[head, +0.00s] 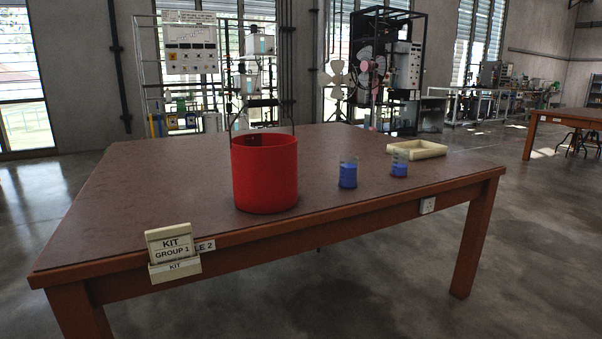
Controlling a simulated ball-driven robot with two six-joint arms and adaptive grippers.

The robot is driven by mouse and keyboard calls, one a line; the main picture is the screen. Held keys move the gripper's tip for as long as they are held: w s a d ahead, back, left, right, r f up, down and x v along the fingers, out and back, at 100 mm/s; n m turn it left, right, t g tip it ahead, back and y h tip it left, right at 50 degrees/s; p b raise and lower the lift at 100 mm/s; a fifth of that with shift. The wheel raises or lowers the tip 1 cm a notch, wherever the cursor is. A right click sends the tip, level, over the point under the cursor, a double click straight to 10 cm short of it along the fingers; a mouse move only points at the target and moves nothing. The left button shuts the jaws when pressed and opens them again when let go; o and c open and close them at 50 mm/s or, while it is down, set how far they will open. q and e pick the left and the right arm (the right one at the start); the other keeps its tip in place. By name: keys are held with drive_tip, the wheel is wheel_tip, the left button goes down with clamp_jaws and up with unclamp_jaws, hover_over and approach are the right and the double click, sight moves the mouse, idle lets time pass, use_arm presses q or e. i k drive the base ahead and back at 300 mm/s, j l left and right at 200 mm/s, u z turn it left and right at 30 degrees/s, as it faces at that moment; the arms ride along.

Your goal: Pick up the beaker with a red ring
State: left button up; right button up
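Two small clear beakers with blue contents stand upright on the brown table (140,190), right of its middle. The nearer beaker (348,174) shows no red that I can make out. The farther beaker (400,165), to its right, seems to have a thin reddish band low down, but it is too small to be sure it is a ring. The two beakers stand apart. Neither of my grippers is in view.
A large red bucket (265,175) with a raised handle stands left of the beakers. A shallow cream tray (418,150) lies behind the farther beaker. A kit sign (171,248) sits at the front edge. The table's left part is clear.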

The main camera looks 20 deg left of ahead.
sight(400, 159)
drive_tip(key=i+l+z, duration=0.1)
drive_tip(key=i+l, duration=0.9)
drive_tip(key=l, duration=0.1)
